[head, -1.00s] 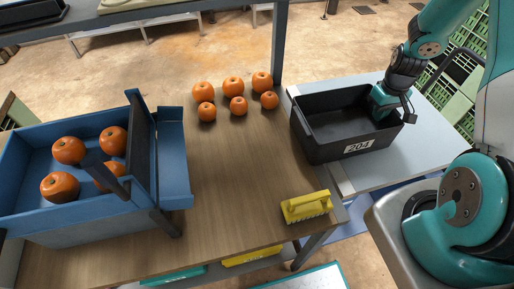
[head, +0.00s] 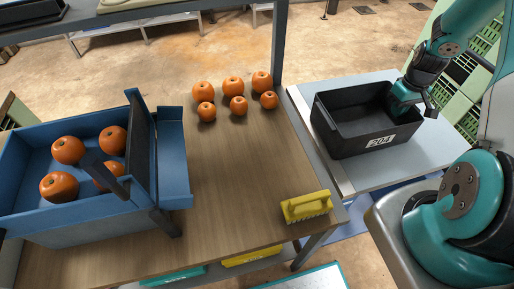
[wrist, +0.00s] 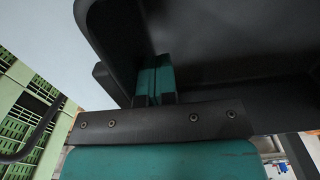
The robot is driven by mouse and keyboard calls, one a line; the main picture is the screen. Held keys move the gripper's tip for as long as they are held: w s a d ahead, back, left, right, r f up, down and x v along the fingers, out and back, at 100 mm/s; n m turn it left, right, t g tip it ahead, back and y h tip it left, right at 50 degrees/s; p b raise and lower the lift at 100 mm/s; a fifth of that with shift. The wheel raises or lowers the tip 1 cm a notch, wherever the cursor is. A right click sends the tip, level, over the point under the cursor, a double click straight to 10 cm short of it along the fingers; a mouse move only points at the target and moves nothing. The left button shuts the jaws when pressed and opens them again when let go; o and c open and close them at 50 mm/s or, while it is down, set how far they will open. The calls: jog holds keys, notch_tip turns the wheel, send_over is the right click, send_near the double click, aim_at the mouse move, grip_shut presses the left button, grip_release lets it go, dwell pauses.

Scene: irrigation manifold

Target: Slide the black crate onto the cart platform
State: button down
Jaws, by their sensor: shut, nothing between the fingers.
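The black crate (head: 350,143), with a white label reading 204, stands upright and empty on the pale cart platform (head: 370,176), right of the wooden table. In the head view its whole base appears to be over the platform. My gripper (head: 411,103) is at the crate's right wall, with its fingers inside or against that wall; the head view does not show exact contact. In the wrist view my closed teal fingers (wrist: 154,82) sit together beside the dark crate wall (wrist: 225,35), with nothing seen between them.
The wooden table (head: 235,165) holds several oranges (head: 233,87), a yellow brush (head: 306,206) and a blue sorting bin (head: 172,150) with oranges inside. Green crates (head: 462,80) stand beyond the cart. Bare platform shows in front of the black crate.

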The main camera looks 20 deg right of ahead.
jog(key=shift+d, duration=0.15)
jog(key=shift+d+b, duration=0.65)
jog(key=shift+d, duration=4.55)
jog(key=shift+a+p, duration=0.35)
jog(key=shift+a, duration=1.95)
jog(key=shift+r, duration=0.15)
notch_tip(320, 180, up, 12)
jog(key=p, duration=0.8)
